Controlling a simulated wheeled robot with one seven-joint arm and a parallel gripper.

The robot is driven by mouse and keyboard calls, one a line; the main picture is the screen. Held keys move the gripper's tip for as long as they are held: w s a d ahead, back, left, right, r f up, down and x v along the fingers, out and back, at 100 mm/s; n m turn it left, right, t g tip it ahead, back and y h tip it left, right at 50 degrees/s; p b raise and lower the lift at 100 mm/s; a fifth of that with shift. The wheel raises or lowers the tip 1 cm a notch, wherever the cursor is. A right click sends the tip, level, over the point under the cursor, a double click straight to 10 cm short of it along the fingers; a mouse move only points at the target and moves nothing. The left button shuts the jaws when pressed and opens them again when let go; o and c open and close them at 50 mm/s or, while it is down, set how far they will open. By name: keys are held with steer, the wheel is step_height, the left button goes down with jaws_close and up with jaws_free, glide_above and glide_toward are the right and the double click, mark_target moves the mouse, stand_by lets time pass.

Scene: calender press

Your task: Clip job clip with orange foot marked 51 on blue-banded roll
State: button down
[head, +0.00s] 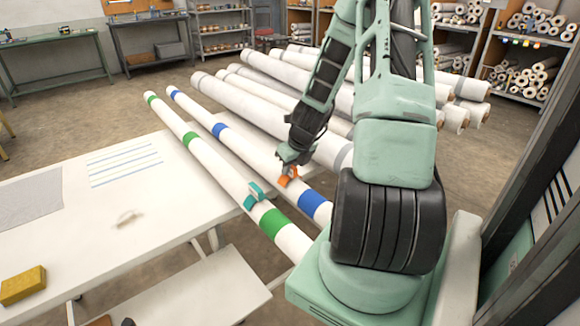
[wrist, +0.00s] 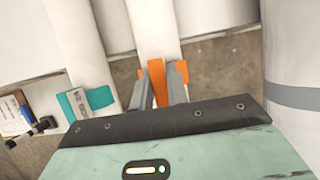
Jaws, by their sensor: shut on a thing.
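The blue-banded roll (head: 255,150) is a long white roll with blue bands, lying slantwise beside the green-banded roll (head: 222,172). My gripper (head: 287,166) is above the blue-banded roll, between its middle and near blue bands. It is shut on an orange clip (head: 284,181); the orange also shows between and beside my fingers in the wrist view (wrist: 182,72). The clip is at the roll's surface; whether it is seated around the roll I cannot tell. The number 51 is not readable. A teal clip (head: 254,195) sits on the green-banded roll, also in the wrist view (wrist: 99,98).
A white table (head: 80,235) is at the left, with a yellow block (head: 22,286) at its edge. Several thick white rolls with grey bands (head: 245,105) lie right of and behind the blue-banded roll. Shelves (head: 525,55) and benches line the back.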

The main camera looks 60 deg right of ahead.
steer(key=shift+f+b, duration=0.3)
steer(key=shift+f, duration=0.05)
stand_by(0.5)
steer(key=c, duration=0.8)
jaws_free()
steer(key=shift+r, duration=0.1)
steer(key=shift+r+p, duration=2.9)
steer(key=shift+r, duration=0.55)
